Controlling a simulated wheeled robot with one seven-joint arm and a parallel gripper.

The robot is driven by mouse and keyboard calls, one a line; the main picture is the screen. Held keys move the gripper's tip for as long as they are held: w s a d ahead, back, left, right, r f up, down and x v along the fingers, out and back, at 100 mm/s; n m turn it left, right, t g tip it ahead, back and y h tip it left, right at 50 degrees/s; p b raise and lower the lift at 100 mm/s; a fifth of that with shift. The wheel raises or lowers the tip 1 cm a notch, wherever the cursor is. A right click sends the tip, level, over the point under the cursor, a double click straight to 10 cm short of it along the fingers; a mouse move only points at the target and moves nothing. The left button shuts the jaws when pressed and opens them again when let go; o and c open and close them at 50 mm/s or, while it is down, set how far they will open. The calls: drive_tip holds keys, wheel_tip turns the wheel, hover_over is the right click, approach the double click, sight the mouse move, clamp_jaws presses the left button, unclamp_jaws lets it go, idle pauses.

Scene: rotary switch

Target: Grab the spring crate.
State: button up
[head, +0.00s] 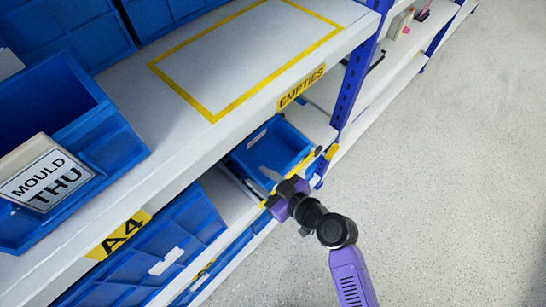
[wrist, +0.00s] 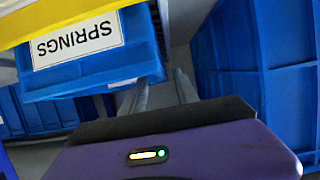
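The spring crate is an open blue crate (head: 270,147) on the lower shelf level, under the EMPTIES shelf in the head view. In the wrist view a blue crate front (wrist: 95,75) bears an upside-down SPRINGS label (wrist: 78,45) at upper left. My gripper (head: 273,181) is at the crate's near front side. In the wrist view my gripper (wrist: 160,88) has two pale fingers apart, with a gap between them. The left finger lies close by the crate's lower right; I cannot tell whether it touches. Nothing shows held between the fingers. The fingertips are partly hidden.
Blue crates (head: 150,262) stand on the A4 bay below left. A MOULD THU crate (head: 85,125) is on the upper shelf, beside a bare yellow-outlined spot (head: 245,60). A blue post (head: 352,85) stands right of the spring crate. The floor (head: 450,170) is clear.

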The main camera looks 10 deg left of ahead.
sight(250, 171)
drive_tip(key=x, duration=0.5)
drive_tip(key=shift+w+a+p, duration=0.15)
drive_tip(key=shift+a+p, duration=0.15)
drive_tip(key=shift+a, duration=0.05)
clamp_jaws()
drive_tip(key=shift+r, duration=0.1)
idle(1.0)
